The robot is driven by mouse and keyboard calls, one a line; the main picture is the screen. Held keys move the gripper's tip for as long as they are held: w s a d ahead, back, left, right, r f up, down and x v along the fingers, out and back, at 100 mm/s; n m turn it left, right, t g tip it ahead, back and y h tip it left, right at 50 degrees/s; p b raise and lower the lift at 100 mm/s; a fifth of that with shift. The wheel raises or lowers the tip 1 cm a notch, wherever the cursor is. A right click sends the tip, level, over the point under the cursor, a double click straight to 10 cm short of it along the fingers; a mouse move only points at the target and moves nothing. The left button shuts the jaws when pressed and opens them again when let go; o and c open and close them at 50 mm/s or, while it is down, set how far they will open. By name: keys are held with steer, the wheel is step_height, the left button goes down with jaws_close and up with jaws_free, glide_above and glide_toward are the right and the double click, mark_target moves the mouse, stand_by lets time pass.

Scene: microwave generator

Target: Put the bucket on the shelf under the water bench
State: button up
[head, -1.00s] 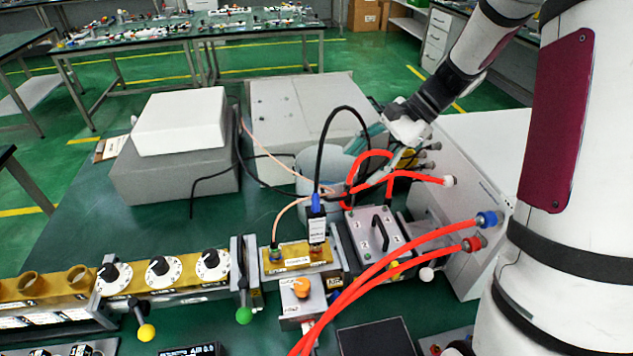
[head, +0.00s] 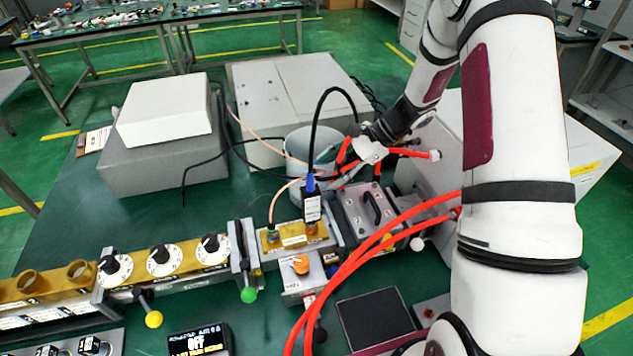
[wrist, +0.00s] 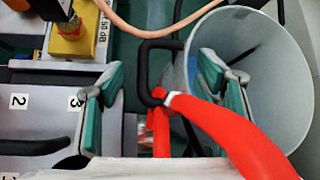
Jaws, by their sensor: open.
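The bucket is a pale grey-white round container (head: 305,148) standing on the green tabletop behind the instruments. Cables and red hoses partly hide it in the head view. In the wrist view its wide opening and inner wall (wrist: 285,85) fill the right side. My gripper (wrist: 162,92) is open. Its right finger overlaps the bucket's near wall in the picture; its left finger is outside, over a numbered metal box. A black bracket-like part and red hose lie between the fingers; I cannot tell whether the bracket belongs to the bucket. I cannot make out a shelf under a water bench.
Red hoses (head: 380,262) arch in front. A metal box with a black handle (head: 368,214) stands close by. A grey box (head: 160,170) bears a white box (head: 165,110). A large pale cabinet (head: 290,90) is behind the bucket. A rack (head: 605,115) stands far right.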

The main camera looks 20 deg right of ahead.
mark_target(318, 180)
steer(key=shift+p+x, duration=0.65)
steer(key=shift+x, duration=2)
steer(key=shift+w, duration=0.1)
jaws_close()
